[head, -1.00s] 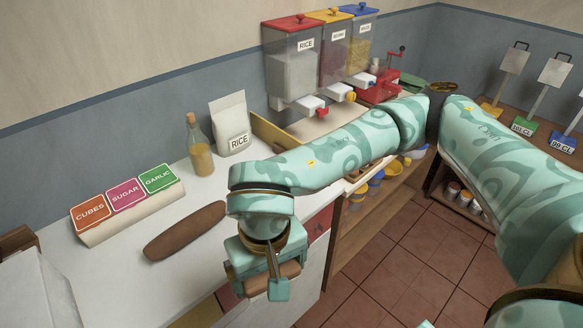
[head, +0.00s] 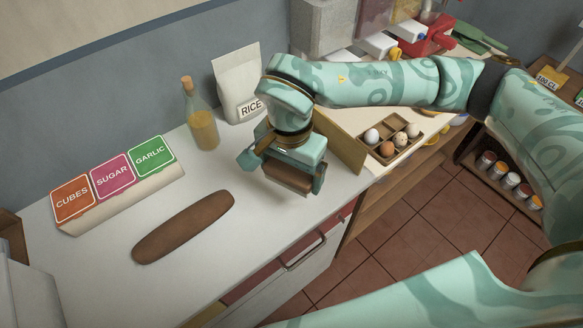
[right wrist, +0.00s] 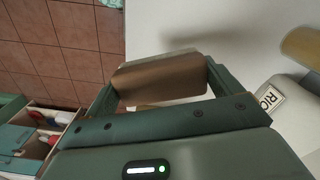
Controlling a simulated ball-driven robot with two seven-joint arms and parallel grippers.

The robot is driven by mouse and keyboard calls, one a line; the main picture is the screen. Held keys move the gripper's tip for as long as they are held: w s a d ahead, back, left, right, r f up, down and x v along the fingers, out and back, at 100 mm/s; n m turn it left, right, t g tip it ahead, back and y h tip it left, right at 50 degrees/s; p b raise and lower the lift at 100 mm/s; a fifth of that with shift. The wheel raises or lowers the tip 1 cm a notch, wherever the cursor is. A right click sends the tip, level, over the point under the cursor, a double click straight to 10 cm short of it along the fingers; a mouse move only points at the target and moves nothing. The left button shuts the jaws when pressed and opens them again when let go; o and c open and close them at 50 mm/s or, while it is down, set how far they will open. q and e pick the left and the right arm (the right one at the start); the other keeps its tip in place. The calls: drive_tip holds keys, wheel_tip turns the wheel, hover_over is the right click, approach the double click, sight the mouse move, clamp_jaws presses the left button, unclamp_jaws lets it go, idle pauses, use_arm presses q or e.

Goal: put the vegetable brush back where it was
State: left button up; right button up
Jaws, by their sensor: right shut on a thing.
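My right gripper (head: 288,182) is shut on a brown block, which looks like the vegetable brush (head: 287,177). It holds the brush above the white counter, near the front of the rice bag and the wooden board. In the right wrist view the brush (right wrist: 160,77) lies across between the two fingers, brown with a paler edge. A shadow shows on the counter beside it. My left gripper is not in view.
A long brown loaf-like thing (head: 184,227) lies on the counter (head: 110,270). Behind are a label stand (head: 115,190), an oil bottle (head: 202,118) and a rice bag (head: 240,88). A wooden board (head: 340,150) and an egg tray (head: 392,139) stand right. The counter's middle is clear.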

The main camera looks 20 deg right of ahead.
drive_tip(key=w+f, duration=0.2)
drive_tip(key=w+d+f+b, duration=0.1)
drive_tip(key=f, duration=0.1)
drive_tip(key=w+d+f, duration=0.1)
drive_tip(key=w, duration=0.1)
drive_tip(key=shift+w+d+f, duration=0.1)
drive_tip(key=shift+w+f, duration=0.2)
drive_tip(key=shift+f, duration=0.1)
drive_tip(key=shift+w+d+f, duration=0.1)
drive_tip(key=shift+w+f, duration=0.05)
drive_tip(key=shift+w, duration=0.05)
drive_tip(key=f, duration=0.1)
drive_tip(key=f+b, duration=0.1)
drive_tip(key=f, duration=0.1)
drive_tip(key=shift+w+d+f, duration=0.25)
drive_tip(key=shift+w+f, duration=0.05)
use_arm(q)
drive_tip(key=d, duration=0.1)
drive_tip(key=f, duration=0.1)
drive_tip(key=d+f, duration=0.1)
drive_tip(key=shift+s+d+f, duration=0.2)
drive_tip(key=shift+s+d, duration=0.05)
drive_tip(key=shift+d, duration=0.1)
use_arm(e)
drive_tip(key=shift+f, duration=0.2)
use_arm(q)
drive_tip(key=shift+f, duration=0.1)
use_arm(e)
drive_tip(key=shift+f, duration=0.1)
